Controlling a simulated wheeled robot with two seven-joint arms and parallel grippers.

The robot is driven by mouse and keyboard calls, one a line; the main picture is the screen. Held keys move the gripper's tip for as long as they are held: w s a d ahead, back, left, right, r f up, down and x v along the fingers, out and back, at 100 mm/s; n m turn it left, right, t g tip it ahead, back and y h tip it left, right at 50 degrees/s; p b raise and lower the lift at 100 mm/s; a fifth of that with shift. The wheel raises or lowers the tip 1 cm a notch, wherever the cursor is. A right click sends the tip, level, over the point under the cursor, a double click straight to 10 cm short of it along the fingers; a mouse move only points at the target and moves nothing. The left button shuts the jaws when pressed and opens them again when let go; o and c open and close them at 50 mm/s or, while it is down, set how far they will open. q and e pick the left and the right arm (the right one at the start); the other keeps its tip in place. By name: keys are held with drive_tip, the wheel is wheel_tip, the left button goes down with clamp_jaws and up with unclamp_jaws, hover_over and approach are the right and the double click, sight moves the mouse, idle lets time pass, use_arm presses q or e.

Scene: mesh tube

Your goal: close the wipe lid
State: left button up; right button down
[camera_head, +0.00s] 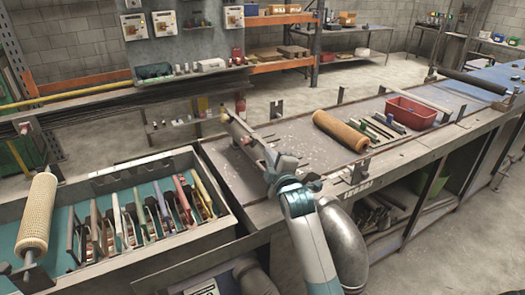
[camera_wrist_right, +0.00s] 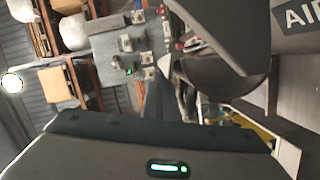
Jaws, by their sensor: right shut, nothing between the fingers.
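I cannot pick out a wipe lid for certain in either view. In the head view my right arm comes in from the bottom, and my right gripper (camera_head: 272,164) is over the grey bench, its fingers shut and empty. A pale slender part lies in line with it at the upper left; I cannot tell whether it belongs to the gripper or to the bench. The right wrist view is tilted; a dark body with a green light fills its bottom, and a dark rounded shape is at upper right. My left gripper is not in view.
A tan roller (camera_head: 340,130) and a red bin (camera_head: 410,113) are on the bench (camera_head: 290,140). A tray (camera_head: 98,184) with several coloured tools is at left, beside a mesh tube (camera_head: 36,213). Shelves stand behind. The bench between my right gripper and the roller looks clear.

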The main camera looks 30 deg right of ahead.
drive_tip(key=shift+d+r+m+p, duration=0.1)
drive_tip(key=shift+d+m+p, duration=0.3)
drive_tip(key=shift+d, duration=0.35)
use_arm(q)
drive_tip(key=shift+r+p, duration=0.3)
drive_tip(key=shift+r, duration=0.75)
use_arm(e)
drive_tip(key=shift+d, duration=0.45)
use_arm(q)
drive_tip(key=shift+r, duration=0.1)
use_arm(e)
drive_tip(key=shift+w, duration=0.1)
